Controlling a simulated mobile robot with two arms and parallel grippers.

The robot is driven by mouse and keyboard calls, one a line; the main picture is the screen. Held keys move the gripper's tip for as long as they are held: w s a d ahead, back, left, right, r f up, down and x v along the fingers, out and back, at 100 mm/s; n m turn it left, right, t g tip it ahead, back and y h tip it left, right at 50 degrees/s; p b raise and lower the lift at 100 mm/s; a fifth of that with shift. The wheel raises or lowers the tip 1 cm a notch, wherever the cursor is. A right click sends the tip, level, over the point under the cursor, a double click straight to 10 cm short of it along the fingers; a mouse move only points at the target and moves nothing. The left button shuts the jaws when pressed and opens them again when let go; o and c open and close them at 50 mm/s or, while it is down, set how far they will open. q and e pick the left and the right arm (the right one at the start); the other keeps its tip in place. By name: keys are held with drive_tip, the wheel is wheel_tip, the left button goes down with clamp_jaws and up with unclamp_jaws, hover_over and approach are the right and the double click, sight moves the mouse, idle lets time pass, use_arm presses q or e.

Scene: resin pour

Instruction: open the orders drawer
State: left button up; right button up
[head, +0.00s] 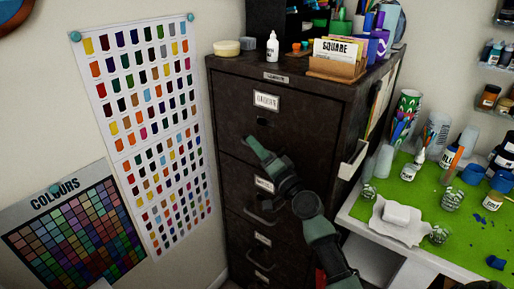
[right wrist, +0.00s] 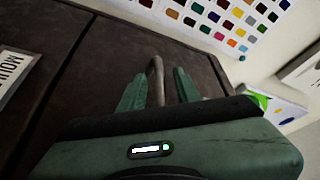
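A dark brown filing cabinet (head: 230,105) stands against the wall, with its drawers shut. The top drawer bears a white label (head: 266,100) that seems to read "orders". My right gripper (head: 250,147) is at the lower part of this drawer's front. In the right wrist view its two green fingers (right wrist: 158,88) stand apart on either side of a brown metal handle (right wrist: 157,72), with a gap visible beside the bar. The drawer below has a label (right wrist: 14,78) starting "MOU". In the head view the gripper hides most of the top handle. My left gripper is out of view.
A white bottle (head: 272,47), a round tub (head: 226,47) and a card holder (head: 337,66) stand on the cabinet. A workbench with a green mat (head: 465,235) and several cups and bottles is close on the right. Colour charts (head: 145,115) hang on the left wall.

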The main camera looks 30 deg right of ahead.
clamp_jaws()
idle(1.3)
